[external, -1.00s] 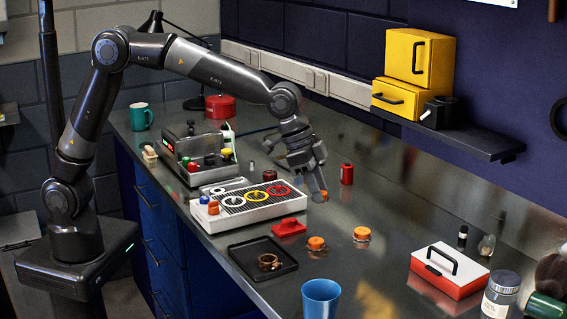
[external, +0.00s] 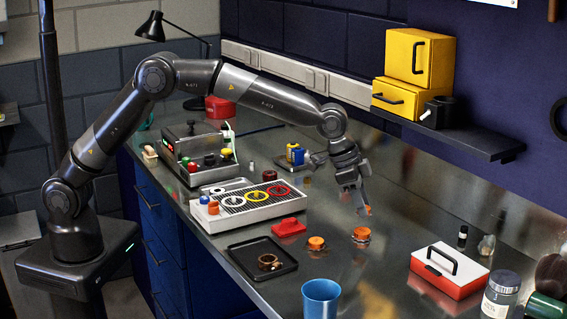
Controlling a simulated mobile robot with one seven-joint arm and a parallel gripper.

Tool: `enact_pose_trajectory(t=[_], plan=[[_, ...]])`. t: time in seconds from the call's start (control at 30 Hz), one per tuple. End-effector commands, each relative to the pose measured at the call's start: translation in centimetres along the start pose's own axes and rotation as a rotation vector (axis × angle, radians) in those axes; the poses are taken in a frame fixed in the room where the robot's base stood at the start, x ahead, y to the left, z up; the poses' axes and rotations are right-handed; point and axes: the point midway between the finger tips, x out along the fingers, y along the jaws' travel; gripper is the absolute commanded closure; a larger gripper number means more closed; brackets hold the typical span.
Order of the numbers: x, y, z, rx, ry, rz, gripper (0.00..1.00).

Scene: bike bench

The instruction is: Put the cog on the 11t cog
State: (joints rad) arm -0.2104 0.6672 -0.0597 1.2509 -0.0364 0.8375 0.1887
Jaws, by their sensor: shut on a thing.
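My gripper (external: 362,206) points down over the bench, its fingertips just above the right one of two low orange-topped pieces. A small orange piece (external: 368,210) shows between the fingertips; it looks like the cog, mostly hidden by the fingers. The right orange-topped piece (external: 361,236) stands on the bench, below and apart from the held piece. The left orange-topped piece (external: 316,243) stands beside it. Both are too small to read teeth or a label, so I cannot tell which is the 11t cog.
A red piece (external: 289,227) and a white board with coloured rings (external: 250,212) lie to the left. A black tray (external: 240,250) holds a brown ring (external: 269,262). A blue cup (external: 321,297) stands in front. A red and white box (external: 450,268) stands right, under a shelf (external: 490,147).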

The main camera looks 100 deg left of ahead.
Motion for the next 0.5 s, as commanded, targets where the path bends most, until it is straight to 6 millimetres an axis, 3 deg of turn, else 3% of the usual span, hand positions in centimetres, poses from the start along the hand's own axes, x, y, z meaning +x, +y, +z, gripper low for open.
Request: enact_pose_trajectory(t=[0.33,0.5], plan=[[3.5,-0.1,1.4,0.001,-0.002,0.001,0.89],[3.8,-0.1,1.5,0.001,0.002,0.000,0.89]])
